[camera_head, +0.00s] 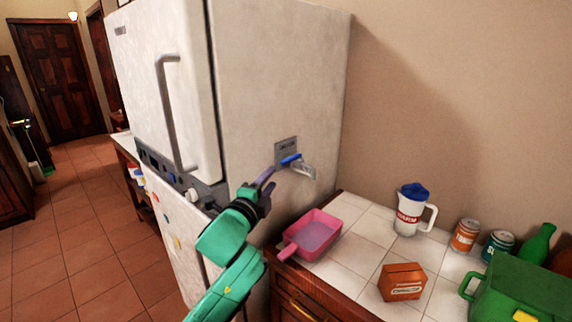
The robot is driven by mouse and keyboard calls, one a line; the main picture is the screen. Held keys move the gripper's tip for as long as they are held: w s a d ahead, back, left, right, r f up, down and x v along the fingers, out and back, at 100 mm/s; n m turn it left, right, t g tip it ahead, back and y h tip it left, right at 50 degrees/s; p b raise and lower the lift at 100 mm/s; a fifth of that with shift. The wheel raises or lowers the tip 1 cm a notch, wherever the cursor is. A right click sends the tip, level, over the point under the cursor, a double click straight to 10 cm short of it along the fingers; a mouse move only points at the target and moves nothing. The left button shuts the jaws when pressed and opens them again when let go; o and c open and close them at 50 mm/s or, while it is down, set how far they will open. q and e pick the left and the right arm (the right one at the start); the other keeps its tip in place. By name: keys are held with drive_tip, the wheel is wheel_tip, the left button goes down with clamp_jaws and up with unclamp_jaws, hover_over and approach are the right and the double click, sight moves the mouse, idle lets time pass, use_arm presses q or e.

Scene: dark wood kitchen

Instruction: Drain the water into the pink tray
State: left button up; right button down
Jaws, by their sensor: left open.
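The pink tray (286,252) sits on the white tiled counter, against the side of the white fridge-like appliance (275,75). Its floor looks pale bluish-purple; I cannot tell whether that is water. Above the tray, a grey plate (286,146) with a blue lever (290,159) and a pale spout-like fitting (302,169) is mounted on the appliance's side. My left gripper (263,189) is open, just left of and below the blue lever. A thin purplish bar shows between the gripper and the lever; contact is unclear. My right gripper is out of view.
On the counter stand a white pitcher with a blue lid (410,212), an orange can (465,236), a teal can (497,246), a green bottle (538,243), an orange box (401,282) and a green container (520,290). Bare tiles lie between the tray and the box.

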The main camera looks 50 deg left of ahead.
sight(286, 160)
use_arm(q)
drive_tip(key=p+x, duration=0.3)
drive_tip(key=x, duration=0.9)
drive_tip(key=shift+w, duration=0.1)
drive_tip(key=shift+w+a+f, duration=0.1)
drive_tip(key=shift+w, duration=0.15)
clamp_jaws()
drive_tip(key=shift+f, duration=0.1)
idle(0.4)
